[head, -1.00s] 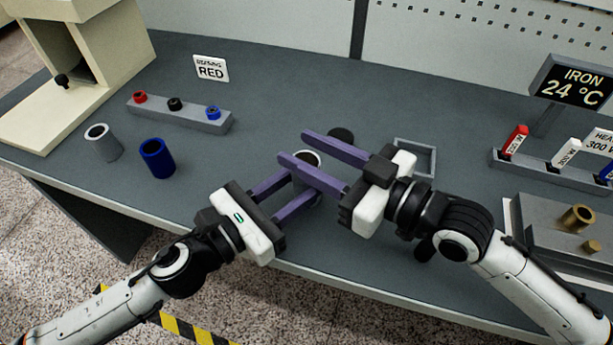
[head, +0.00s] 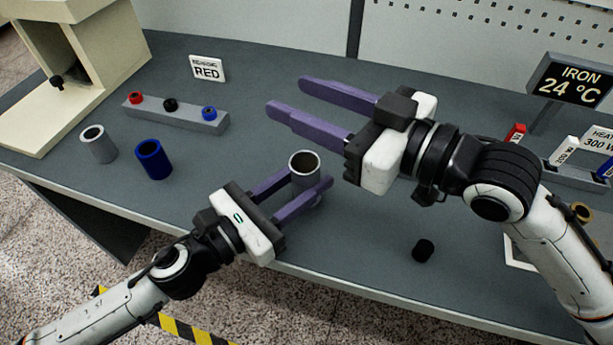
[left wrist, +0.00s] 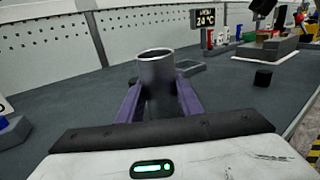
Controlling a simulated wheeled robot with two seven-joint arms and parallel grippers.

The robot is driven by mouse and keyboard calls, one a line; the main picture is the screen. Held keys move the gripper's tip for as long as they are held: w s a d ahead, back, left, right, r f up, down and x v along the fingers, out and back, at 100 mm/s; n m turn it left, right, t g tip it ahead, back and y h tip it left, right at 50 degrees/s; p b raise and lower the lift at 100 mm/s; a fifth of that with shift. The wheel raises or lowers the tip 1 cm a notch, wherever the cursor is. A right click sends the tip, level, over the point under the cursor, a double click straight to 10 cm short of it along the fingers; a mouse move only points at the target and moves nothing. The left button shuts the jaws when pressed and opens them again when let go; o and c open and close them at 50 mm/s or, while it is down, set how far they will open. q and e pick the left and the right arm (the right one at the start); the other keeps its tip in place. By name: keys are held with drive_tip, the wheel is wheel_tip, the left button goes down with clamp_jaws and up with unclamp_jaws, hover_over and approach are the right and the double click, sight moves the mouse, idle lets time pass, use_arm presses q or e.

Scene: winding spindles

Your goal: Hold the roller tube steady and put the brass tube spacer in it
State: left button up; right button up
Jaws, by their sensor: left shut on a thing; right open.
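The grey roller tube (head: 305,162) stands upright on the table near its front edge, its open top facing up. My left gripper (head: 310,178) is shut on it, one finger on each side; the left wrist view shows the tube (left wrist: 157,82) between both fingers. Its inside looks dark, and I cannot see its bottom. My right gripper (head: 284,94) is open and empty, above the table behind the tube, pointing left. A brass ring-shaped piece, likely the brass tube spacer (head: 582,211), shows at the far right, mostly hidden by my right arm.
A black cylinder (head: 423,251) stands right of the tube. Grey (head: 98,144) and blue (head: 154,159) tubes stand at left. A temperature display (head: 572,86) stands at right.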

use_arm(q)
drive_tip(key=shift+w+a+f, duration=0.1)
drive_tip(key=shift+a+f, duration=0.1)
drive_tip(key=shift+f, duration=0.05)
drive_tip(key=o, duration=1.3)
drive_tip(key=shift+c, duration=0.2)
drive_tip(key=shift+r, duration=0.1)
drive_tip(key=v, duration=1.2)
